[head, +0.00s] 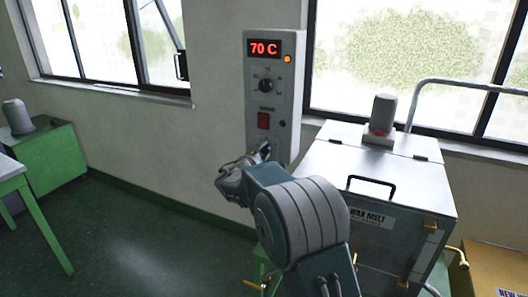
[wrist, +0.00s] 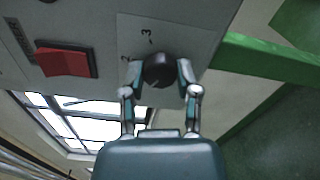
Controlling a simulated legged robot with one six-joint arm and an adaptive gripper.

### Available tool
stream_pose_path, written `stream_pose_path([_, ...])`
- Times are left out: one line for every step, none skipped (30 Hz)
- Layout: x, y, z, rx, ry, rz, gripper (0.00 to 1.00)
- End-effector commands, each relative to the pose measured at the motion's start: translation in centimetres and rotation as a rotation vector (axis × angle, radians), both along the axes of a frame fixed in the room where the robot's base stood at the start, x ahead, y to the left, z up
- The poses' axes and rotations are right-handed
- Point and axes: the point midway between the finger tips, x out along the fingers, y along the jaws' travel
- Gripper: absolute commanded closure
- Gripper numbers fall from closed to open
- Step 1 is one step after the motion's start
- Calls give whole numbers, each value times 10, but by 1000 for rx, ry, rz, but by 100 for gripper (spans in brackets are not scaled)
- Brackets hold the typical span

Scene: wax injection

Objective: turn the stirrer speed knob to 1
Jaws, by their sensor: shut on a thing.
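The stirrer speed knob (wrist: 158,70) is a small dark round knob on the lower part of the grey control box (head: 254,65). My gripper (wrist: 160,74) has one finger on each side of it and is shut on it. Marks that look like 2 and 3 show on the plate (wrist: 180,40) around the knob. I cannot tell which mark the knob points to. In the head view my gripper (head: 262,152) is at the bottom of the box and hides the knob.
Above are a red 70 C display (head: 264,48), an orange lamp (head: 287,59), another dark knob (head: 266,86) and a red switch (head: 263,121). The switch also shows in the wrist view (wrist: 66,62). The metal wax melt tank (head: 330,165) stands close on the right. Open floor (head: 130,235) lies left.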

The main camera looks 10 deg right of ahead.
Motion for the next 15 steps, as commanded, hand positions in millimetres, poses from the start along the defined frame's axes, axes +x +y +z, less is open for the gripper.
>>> stream_pose_path([0, 2, -7, 1, 14, 6, 100])
stream_pose_path([0, 2, -7, 1, 14, 6, 100])
stream_pose_path([0, 2, -7, 1, 14, 6, 49])
stream_pose_path([0, 2, -7, 1, 14, 6, 36])
stream_pose_path([0, 2, -7, 1, 13, 6, 24])
stream_pose_path([0, 2, -6, 1, 12, 5, 24])
stream_pose_path([0, 2, -6, 1, 11, 5, 24])
stream_pose_path([0, 2, -5, 1, 10, 4, 24])
stream_pose_path([0, 1, -4, 1, 8, 4, 24])
stream_pose_path([0, 1, -4, 1, 8, 3, 24])
stream_pose_path([0, 1, -3, 1, 7, 4, 24])
stream_pose_path([0, 1, -3, 1, 6, 3, 24])
stream_pose_path([0, 1, -3, 1, 5, 3, 24])
stream_pose_path([-1, 1, -2, 1, 5, 2, 24])
stream_pose_path([-1, 1, -2, 1, 5, 2, 24])
